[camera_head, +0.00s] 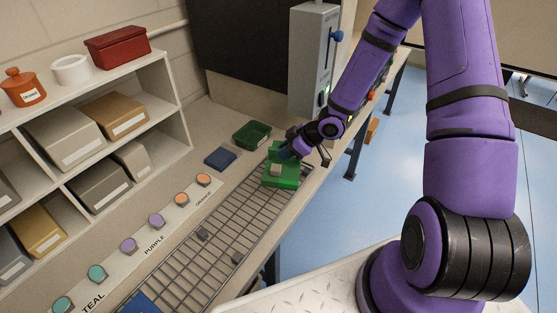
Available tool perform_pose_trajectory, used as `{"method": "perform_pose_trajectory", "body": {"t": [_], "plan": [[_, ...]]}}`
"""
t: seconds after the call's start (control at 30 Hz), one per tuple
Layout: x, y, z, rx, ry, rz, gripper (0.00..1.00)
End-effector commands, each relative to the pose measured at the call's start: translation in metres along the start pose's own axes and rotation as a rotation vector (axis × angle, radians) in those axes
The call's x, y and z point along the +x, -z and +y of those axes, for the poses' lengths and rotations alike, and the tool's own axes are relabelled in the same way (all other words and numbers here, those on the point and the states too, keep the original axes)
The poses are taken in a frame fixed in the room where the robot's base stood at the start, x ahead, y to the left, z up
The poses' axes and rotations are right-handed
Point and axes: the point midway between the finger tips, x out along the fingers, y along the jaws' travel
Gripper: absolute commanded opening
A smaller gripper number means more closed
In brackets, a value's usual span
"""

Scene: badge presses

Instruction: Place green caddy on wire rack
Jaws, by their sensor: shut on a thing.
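The green caddy (283,181) is a bright green block-like holder with a small beige piece on its front. It is at the far end of the wire rack (215,232), over or on the bars; I cannot tell whether it touches them. My gripper (286,153) reaches in from the right and is shut on the caddy's upper part. The fingertips are small and partly hidden by the caddy. The wire rack is a long grey grid running along the bench's front edge, with small dark blocks on it.
A dark green tray (252,135) and a dark blue pad (220,158) lie behind the rack. A strip with teal, purple and orange buttons (156,221) runs along its left. A grey press (314,60) stands at the back. A shelf of boxes (160,105) is at left.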

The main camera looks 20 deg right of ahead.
Motion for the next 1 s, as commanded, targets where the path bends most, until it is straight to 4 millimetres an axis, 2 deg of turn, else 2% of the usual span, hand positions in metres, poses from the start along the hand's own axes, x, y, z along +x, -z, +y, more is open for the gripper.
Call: {"method": "perform_pose_trajectory", "body": {"t": [0.1,0.27,0.6,0.97,1.0], "plan": [[0.011,0.009,-0.004,-0.003,0.001,0.001,0.00],[0.017,0.012,-0.005,-0.001,0.000,0.000,0.00],[0.040,-0.012,-0.005,0.000,0.000,0.000,0.00],[0.042,-0.014,-0.005,0.000,-0.001,0.000,0.00],[0.042,-0.014,-0.005,0.000,-0.001,0.000,0.24]]}}
